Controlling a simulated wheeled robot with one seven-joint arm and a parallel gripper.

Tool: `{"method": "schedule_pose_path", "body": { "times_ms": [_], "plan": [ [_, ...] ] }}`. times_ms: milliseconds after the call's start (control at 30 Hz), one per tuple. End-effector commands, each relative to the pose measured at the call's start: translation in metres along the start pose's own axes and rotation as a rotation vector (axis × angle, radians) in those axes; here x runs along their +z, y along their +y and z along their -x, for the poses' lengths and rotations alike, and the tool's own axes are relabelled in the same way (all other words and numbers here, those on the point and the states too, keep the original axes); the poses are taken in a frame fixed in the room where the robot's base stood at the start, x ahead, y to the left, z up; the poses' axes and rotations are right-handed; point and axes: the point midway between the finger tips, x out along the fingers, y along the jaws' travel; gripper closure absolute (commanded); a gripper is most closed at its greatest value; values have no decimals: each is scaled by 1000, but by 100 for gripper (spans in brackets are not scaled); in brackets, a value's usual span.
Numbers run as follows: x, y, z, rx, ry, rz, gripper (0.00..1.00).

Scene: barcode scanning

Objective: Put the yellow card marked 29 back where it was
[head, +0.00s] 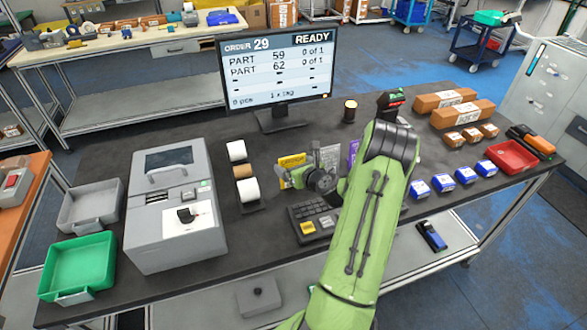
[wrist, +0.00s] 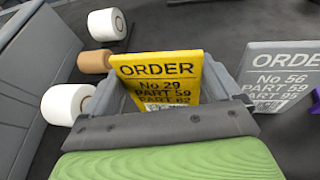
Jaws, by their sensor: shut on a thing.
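The yellow card marked 29 (wrist: 158,70) stands upright in the wrist view, its ORDER text facing the camera. It also shows in the head view (head: 291,162), left of the grey card. My gripper (head: 306,177) is shut on the yellow card, with grey jaw parts on both sides of it in the wrist view. The card's lower edge is hidden behind my gripper, so I cannot tell whether it touches a holder or the table.
A grey card marked 56 (wrist: 284,75) stands right of the yellow one; a purple card (head: 353,150) is farther right. Paper rolls (head: 246,189) stand to the left. A keypad (head: 307,222) lies in front, and the monitor (head: 277,68) showing order 29 stands behind.

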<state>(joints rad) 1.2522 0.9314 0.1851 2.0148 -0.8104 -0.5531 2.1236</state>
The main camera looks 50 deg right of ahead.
Motion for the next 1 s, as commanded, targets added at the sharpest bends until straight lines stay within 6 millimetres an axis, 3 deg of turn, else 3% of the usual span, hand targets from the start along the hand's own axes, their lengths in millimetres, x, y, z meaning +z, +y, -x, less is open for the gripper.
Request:
{"method": "schedule_pose_path", "body": {
  "times_ms": [267, 300, 333, 633, 767, 1000],
  "plan": [
    [-2, 0, -1, 0, -2, 1, 43],
    [-3, 0, -1, 0, -2, 1, 8],
    [-2, 0, -1, 0, -2, 1, 3],
    [2, 0, 2, -1, -2, 1, 0],
    [0, -2, 26, -5, 1, -2, 0],
    [0, -2, 91, -6, -1, -3, 0]
  ]
}}
